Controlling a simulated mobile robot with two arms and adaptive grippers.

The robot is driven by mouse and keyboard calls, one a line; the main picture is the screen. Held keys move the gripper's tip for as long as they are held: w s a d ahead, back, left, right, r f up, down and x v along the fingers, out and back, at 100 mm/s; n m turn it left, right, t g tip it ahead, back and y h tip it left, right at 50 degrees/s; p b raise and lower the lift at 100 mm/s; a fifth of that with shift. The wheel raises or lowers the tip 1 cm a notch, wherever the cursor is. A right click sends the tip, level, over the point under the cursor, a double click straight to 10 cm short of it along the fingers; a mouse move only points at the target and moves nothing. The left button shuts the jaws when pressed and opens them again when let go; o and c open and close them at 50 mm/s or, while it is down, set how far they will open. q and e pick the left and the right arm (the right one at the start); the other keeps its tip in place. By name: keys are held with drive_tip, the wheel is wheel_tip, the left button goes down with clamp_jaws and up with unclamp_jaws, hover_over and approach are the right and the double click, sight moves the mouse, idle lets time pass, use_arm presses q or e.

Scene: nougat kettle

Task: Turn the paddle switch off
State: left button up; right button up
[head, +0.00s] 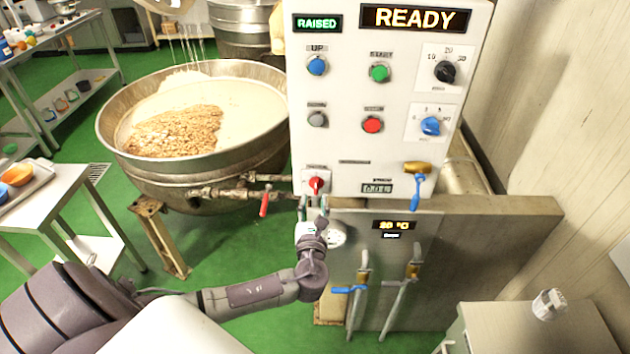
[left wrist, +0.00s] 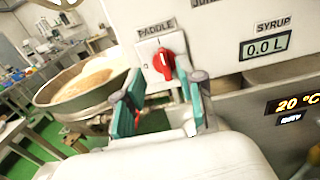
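The paddle switch (head: 316,185) is a red rotary knob on a white plate at the lower left of the control panel. It shows large in the left wrist view (left wrist: 163,63), under the label PADDLE. The knob stands near upright, slightly tilted; I cannot read its position marks. My left gripper (head: 313,204) is just below and in front of the switch. In the left wrist view my left gripper (left wrist: 166,88) is open, its teal fingers on either side of the knob's lower area, with nothing between them. Contact with the knob is not visible. My right gripper is not in view.
The white control panel (head: 345,95) carries several buttons and dials, and displays RAISED and READY. A red-handled valve (head: 264,204) is left of the switch. A blue-handled valve (head: 416,190) is to its right. The large kettle (head: 110,125) with nougat mass stands left.

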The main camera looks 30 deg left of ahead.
sight(316, 184)
use_arm(q)
drive_tip(key=p+x, duration=0.1)
drive_tip(key=x, duration=0.6)
drive_tip(key=shift+w+d, duration=0.1)
drive_tip(key=shift+w, duration=0.05)
clamp_jaws()
